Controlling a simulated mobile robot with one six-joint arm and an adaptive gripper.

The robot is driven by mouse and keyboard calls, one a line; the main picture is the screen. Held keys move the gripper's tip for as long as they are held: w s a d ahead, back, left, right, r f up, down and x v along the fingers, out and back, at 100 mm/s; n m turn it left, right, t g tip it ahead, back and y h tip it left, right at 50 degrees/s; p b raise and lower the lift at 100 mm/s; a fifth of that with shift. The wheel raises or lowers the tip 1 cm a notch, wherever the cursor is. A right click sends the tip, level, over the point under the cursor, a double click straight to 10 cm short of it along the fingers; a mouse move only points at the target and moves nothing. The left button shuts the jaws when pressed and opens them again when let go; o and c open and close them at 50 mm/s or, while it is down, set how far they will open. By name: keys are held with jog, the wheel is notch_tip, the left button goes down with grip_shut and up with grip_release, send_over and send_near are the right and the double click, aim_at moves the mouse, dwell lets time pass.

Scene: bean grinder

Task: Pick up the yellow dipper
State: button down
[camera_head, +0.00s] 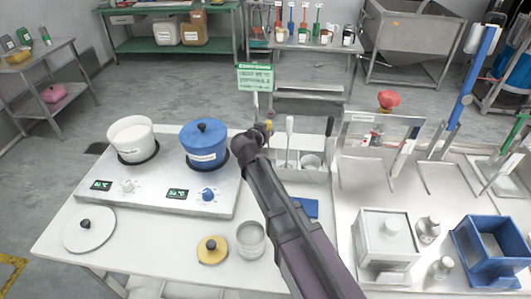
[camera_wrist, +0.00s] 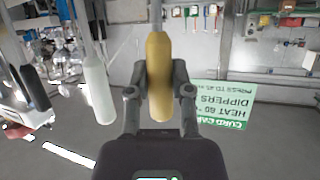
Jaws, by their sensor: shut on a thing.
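The yellow dipper (camera_wrist: 158,55) stands upright in the middle of the wrist view, its yellow handle between my two fingers. My gripper (camera_wrist: 160,78) is shut on that handle. In the head view my gripper (camera_head: 259,136) is at the back of the table by the dipper rack (camera_head: 309,174), and only a small yellow bit of the handle (camera_head: 268,126) shows behind it. The dipper's lower end is hidden by my arm. A white-handled dipper (camera_head: 289,126) and a black-handled dipper (camera_head: 329,127) stand to the right in the rack.
A blue pot (camera_head: 204,152) and a white pot (camera_head: 130,132) stand on the heater to the left. A green sign (camera_head: 255,77) rises behind the gripper. A clear jar (camera_head: 251,240) stands near the arm. White (camera_wrist: 98,95) and dark (camera_wrist: 36,88) handles are close left in the wrist view.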

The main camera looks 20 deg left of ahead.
jog(key=shift+r, duration=0.2)
notch_tip(320, 180, up, 10)
jog(key=p, duration=1)
jog(key=shift+f, duration=0.2)
dwell(0.7)
